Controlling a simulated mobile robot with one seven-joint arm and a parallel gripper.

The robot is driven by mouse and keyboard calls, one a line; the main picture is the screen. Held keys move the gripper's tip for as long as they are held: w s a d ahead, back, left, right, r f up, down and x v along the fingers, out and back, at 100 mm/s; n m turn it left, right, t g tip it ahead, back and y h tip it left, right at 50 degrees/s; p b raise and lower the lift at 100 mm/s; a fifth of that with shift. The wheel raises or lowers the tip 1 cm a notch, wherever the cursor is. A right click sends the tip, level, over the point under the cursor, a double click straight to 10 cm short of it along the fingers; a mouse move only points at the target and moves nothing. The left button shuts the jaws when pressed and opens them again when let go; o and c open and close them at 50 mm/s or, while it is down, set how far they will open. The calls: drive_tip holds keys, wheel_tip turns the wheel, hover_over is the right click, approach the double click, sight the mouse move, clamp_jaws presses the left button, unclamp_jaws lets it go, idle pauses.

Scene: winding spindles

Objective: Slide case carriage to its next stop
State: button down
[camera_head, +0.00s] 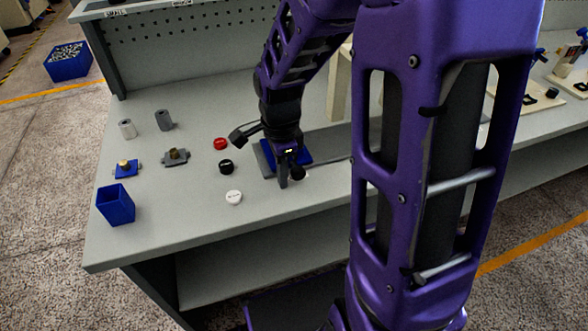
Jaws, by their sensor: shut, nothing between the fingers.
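My gripper (283,180) points down over the front middle of the workbench, its fingers shut and empty. Right behind it is a flat blue piece (304,152) with a grey plate (262,160) at its left; this looks like the case carriage, but my arm hides much of it. I cannot tell whether the gripper touches it. A thin dark rail or rod (335,160) runs to the right from there until my purple arm link covers it. No marked stop can be made out.
Left of the gripper lie red (220,144), black (226,167) and white (234,197) caps. Farther left are two grey cylinders (164,120), a grey fixture (175,157), a blue fixture (126,169) and a blue bin (116,205). The front left bench top (165,220) is clear.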

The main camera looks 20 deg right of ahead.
drive_tip(key=shift+f, duration=0.3)
drive_tip(key=shift+d+p, duration=1.75)
drive_tip(key=shift+d, duration=16.6)
drive_tip(key=shift+r, duration=0.1)
wheel_tip(320, 180, up, 8)
drive_tip(key=a+p, duration=0.1)
drive_tip(key=p, duration=0.4)
drive_tip(key=shift+a+f, duration=0.15)
drive_tip(key=shift+f, duration=0.2)
